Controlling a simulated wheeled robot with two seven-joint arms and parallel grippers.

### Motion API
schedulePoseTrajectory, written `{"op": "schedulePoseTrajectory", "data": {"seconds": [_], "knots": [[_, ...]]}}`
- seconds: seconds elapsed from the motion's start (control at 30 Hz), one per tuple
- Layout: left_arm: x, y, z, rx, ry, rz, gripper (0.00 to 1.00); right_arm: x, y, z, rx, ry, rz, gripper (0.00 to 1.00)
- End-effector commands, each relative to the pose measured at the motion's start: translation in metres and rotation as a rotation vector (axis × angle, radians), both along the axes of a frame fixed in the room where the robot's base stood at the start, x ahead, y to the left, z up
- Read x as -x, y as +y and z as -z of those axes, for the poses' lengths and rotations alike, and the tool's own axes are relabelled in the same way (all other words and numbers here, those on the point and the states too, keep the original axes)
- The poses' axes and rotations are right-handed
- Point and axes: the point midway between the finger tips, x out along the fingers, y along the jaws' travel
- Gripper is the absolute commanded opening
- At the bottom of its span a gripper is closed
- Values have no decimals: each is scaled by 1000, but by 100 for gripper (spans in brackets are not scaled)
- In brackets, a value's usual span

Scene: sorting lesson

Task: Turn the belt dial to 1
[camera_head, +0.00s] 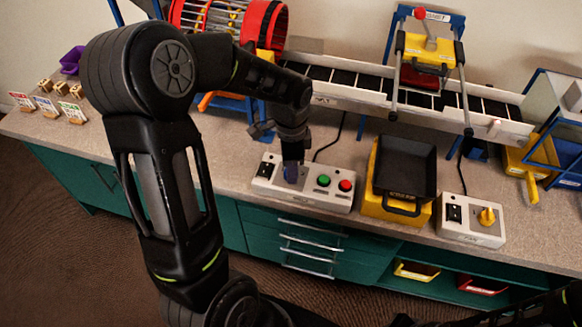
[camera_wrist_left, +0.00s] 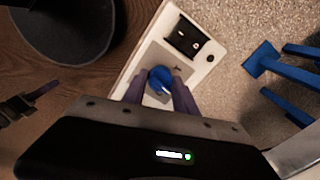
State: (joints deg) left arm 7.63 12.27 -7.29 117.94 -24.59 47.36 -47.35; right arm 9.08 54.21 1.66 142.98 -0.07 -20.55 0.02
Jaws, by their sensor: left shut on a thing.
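A white control box (camera_head: 337,200) stands on the counter, with a black switch (camera_head: 266,169), a green button (camera_head: 323,180) and a red button (camera_head: 345,185). My left gripper (camera_head: 292,174) points down onto this box, left of the green button. In the left wrist view, its two fingers are shut on a round blue dial (camera_wrist_left: 160,77) beside the black switch panel (camera_wrist_left: 186,37). The fingers hide the dial's sides, and I cannot read its setting. My right gripper is not in view.
A black tray on a yellow stand (camera_head: 380,206) is right of the box. Beyond it, a second white box (camera_head: 463,229) has a yellow knob (camera_head: 487,216). The conveyor (camera_head: 345,92) runs behind, with a red drum (camera_head: 262,22) at its left. Small labelled cards (camera_head: 46,106) stand far left.

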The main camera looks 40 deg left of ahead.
Motion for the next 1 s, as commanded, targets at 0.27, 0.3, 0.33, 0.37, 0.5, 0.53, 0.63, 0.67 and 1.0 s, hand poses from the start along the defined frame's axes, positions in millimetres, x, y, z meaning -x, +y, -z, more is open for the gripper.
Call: {"op": "schedulePoseTrajectory", "data": {"seconds": [0.27,0.3,0.33,0.37,0.5,0.53,0.63,0.67,1.0], "knots": [[-1,0,0,0,-1,-261,0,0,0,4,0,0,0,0],[-1,0,0,0,-1,-299,0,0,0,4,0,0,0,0],[-1,0,0,0,-1,-327,0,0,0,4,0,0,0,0],[-1,0,0,-1,-2,-356,0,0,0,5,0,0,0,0],[-1,0,0,-1,-2,-488,0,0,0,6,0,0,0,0],[-1,0,0,-1,-2,-517,0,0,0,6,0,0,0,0],[-1,0,0,-1,-2,-612,0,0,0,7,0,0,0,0],[-1,0,0,-1,-2,-640,0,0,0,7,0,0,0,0],[-1,0,-1,0,-3,-952,0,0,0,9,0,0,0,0]]}}
